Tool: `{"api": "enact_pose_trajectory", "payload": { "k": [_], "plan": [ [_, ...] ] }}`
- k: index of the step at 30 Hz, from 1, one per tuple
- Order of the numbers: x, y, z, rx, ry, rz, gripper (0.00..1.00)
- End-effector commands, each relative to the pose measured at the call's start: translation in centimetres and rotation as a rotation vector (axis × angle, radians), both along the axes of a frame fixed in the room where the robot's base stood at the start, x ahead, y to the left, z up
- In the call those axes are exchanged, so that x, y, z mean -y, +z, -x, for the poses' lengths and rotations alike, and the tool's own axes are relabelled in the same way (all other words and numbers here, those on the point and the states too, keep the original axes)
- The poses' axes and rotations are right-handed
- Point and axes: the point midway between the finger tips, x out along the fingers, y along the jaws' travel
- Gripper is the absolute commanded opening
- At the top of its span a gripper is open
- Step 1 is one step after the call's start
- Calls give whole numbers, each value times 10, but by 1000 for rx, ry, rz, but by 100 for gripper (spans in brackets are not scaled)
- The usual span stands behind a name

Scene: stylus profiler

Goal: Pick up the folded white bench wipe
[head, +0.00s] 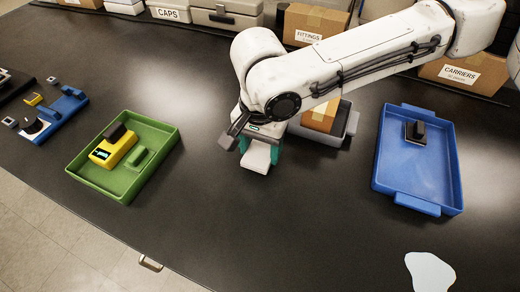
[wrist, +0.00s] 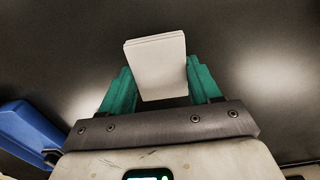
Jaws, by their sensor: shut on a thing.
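The folded white bench wipe (head: 256,157) is a small flat white pad with layered folds. It also shows in the wrist view (wrist: 157,67), between the two green fingers. My gripper (head: 259,150) is shut on the wipe, with a finger along each side of it. In the head view my gripper is over the middle of the black bench. I cannot tell for sure how high the wipe is above the bench top.
A green tray (head: 77,169) with a yellow device stands at left, and a blue tray (head: 417,178) with a small dark-topped item at right. A grey bin (head: 352,122) with a box is just behind my gripper. A white patch (head: 430,271) lies at front right. The front middle is clear.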

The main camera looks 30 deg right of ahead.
Motion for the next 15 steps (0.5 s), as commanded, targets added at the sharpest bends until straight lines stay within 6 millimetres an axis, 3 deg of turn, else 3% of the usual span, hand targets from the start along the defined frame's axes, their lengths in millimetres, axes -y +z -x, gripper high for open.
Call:
{"api": "enact_pose_trajectory", "payload": {
  "k": [4, 12, 15],
  "plan": [
    [0, 25, 4, 2, 1, -3, 34],
    [0, 81, 52, 4, 2, 0, 34],
    [0, 89, 78, 1, 3, 0, 34]
  ]
}}
